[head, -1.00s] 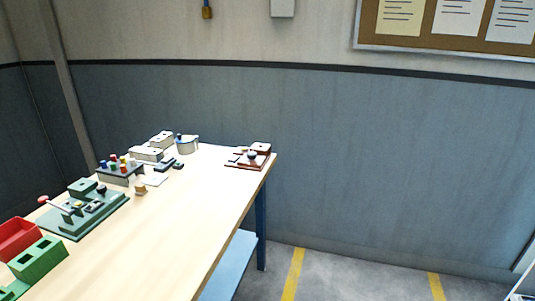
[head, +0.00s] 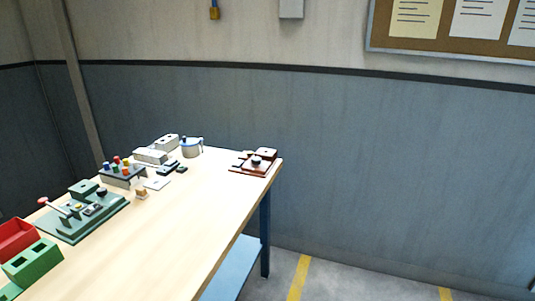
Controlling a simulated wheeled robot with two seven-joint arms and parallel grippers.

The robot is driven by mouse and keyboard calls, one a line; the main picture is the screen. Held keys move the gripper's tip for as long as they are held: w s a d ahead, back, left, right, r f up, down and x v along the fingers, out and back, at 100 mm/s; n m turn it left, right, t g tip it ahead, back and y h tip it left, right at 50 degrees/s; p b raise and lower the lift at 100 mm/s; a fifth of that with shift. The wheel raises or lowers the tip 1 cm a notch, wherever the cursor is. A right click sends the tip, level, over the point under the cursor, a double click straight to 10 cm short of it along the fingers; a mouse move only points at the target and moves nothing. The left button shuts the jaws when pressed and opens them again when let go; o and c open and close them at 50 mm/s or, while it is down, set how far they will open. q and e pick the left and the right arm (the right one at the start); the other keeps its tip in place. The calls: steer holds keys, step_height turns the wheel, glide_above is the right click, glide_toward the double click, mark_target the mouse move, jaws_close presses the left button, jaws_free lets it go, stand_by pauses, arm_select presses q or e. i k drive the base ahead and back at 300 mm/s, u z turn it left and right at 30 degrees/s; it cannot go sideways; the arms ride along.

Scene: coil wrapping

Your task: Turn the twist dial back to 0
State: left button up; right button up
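No gripper of mine shows in the head view. The twist dial cannot be told for sure at this distance. A green device (head: 70,222) with a red-knobbed lever and a dark round knob (head: 102,191) sits at the left of the workbench. A red-brown device (head: 246,169) with a dark round knob (head: 257,159) sits at the bench's far right corner. No scale or number is readable on either.
The wooden workbench (head: 185,225) has bare room along its middle and right side. A rack of coloured spools (head: 121,175), a blue-white round container (head: 191,147), a red bin (head: 15,237) and a green block (head: 33,262) stand on it. Floor (head: 340,285) is clear at right.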

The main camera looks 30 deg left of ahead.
mark_target(255, 160)
steer(key=i, duration=1.85)
